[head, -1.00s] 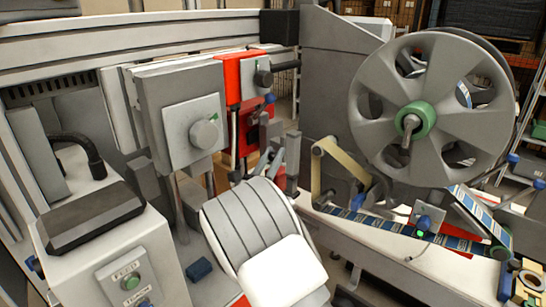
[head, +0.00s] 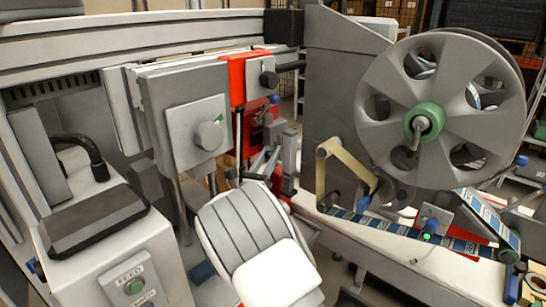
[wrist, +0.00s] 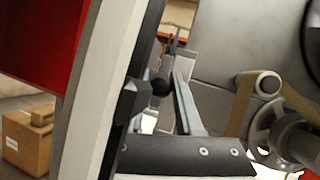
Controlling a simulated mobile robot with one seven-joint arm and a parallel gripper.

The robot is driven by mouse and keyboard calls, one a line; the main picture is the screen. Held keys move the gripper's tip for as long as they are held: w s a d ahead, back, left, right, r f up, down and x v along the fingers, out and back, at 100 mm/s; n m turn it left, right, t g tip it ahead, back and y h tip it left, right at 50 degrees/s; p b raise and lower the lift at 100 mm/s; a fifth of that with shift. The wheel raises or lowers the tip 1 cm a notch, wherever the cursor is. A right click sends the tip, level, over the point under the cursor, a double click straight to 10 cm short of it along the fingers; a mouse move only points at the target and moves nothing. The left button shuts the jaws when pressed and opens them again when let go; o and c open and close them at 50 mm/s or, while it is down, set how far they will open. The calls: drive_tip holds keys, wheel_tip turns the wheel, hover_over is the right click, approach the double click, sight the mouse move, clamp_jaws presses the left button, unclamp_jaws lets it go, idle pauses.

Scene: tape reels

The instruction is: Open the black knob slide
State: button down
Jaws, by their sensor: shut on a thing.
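A black round knob (wrist: 160,86) shows in the wrist view, on a black slide piece (wrist: 132,101) along a pale upright edge. My gripper (wrist: 168,84) is at the knob, its grey finger just right of it; it is shut on the knob, though the exact contact is partly hidden. In the head view my gripper (head: 266,158) is in front of the red bracket (head: 238,80), below its upper dark knob (head: 268,79). The held knob cannot be made out clearly there, as the fingers and wrist crowd it.
A grey box with a round dial (head: 209,136) stands close left of my gripper. A large grey reel (head: 440,110) and a tan belt on rollers (head: 348,160) stand to the right. A blue label strip (head: 400,230) runs below. A cardboard box (wrist: 27,139) lies beyond.

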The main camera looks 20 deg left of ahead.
drive_tip(key=shift+w+a, duration=0.2)
drive_tip(key=shift+a, duration=0.3)
drive_tip(key=c, duration=0.6)
unclamp_jaws()
drive_tip(key=shift+d, duration=0.1)
drive_tip(key=shift+s, duration=0.1)
drive_tip(key=v, duration=0.7)
drive_tip(key=shift+s+f, duration=0.15)
drive_tip(key=shift+s, duration=0.05)
